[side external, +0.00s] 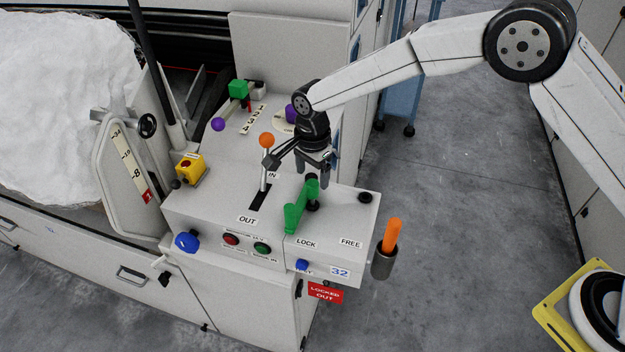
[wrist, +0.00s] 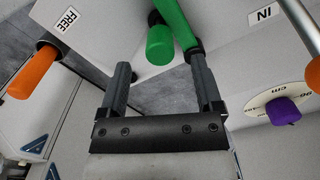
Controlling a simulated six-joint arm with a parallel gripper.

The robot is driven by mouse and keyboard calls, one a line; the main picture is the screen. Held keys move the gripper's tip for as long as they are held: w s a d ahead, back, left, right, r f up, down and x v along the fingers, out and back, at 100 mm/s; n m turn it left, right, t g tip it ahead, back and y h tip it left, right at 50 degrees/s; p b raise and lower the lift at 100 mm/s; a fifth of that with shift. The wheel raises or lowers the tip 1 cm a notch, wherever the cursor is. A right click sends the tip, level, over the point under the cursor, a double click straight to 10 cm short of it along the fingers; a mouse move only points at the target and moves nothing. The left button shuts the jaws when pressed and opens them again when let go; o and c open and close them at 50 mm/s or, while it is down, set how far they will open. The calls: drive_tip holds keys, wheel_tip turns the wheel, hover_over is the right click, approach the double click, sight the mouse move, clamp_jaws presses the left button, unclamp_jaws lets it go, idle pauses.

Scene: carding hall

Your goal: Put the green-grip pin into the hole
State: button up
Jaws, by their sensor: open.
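A green grip (side external: 312,187) stands up from one end of a green bar (side external: 295,216) on the console top, near the LOCK label. In the wrist view the grip (wrist: 160,45) lies between the fingertips, with the bar (wrist: 177,18) running away beside it. Whether this is a loose pin or a crank handle I cannot tell. A pin-like orange grip (side external: 393,233) stands in a holder on the console's right side. A round dark spot (side external: 366,197) near the FREE label may be the hole. My gripper (side external: 314,174) is open above the green grip (wrist: 160,64), not visibly closed on it.
An orange-knobbed lever (side external: 267,141) in a slot stands close left of my gripper. Behind are a purple knob (side external: 291,113) and a green block (side external: 238,89). Buttons and a blue knob (side external: 187,242) line the console front.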

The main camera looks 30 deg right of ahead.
drive_tip(key=shift+r, duration=1.45)
drive_tip(key=shift+s+d+r, duration=0.15)
drive_tip(key=shift+d+r, duration=0.05)
drive_tip(key=shift+d, duration=0.3)
drive_tip(key=s+d+r+n+t, duration=0.2)
drive_tip(key=s+d+r+n, duration=0.2)
drive_tip(key=s+d+n, duration=1)
drive_tip(key=s+d, duration=0.6)
drive_tip(key=s, duration=0.2)
drive_tip(key=shift+s+t, duration=0.3)
drive_tip(key=shift+s, duration=0.05)
